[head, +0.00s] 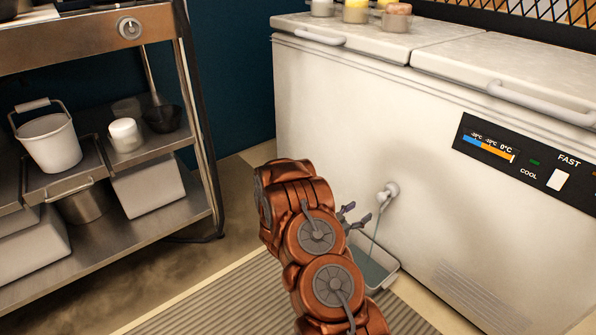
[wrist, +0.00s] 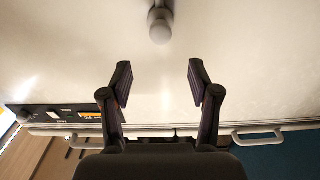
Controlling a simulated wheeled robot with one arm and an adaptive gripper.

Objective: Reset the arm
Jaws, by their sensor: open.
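My arm shows in the middle of the head view as orange-brown links in front of the white chest freezer (head: 335,110). My gripper (head: 358,217) is partly hidden behind the arm there, close to the freezer's front. In the wrist view my gripper (wrist: 160,85) has its two dark fingers wide apart, with nothing between them. The freezer's white front (wrist: 240,60) fills most of that view, and the picture looks upside down. A pale drain tap (wrist: 160,25) shows beyond the fingertips, apart from them.
The tap (head: 388,190) runs into a grey bin (head: 385,268) on the floor beside my arm. A metal shelf (head: 195,205) with a white bucket (head: 50,143) stands at left. Jars (head: 356,11) stand on the freezer lid. Floor between shelf and arm is clear.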

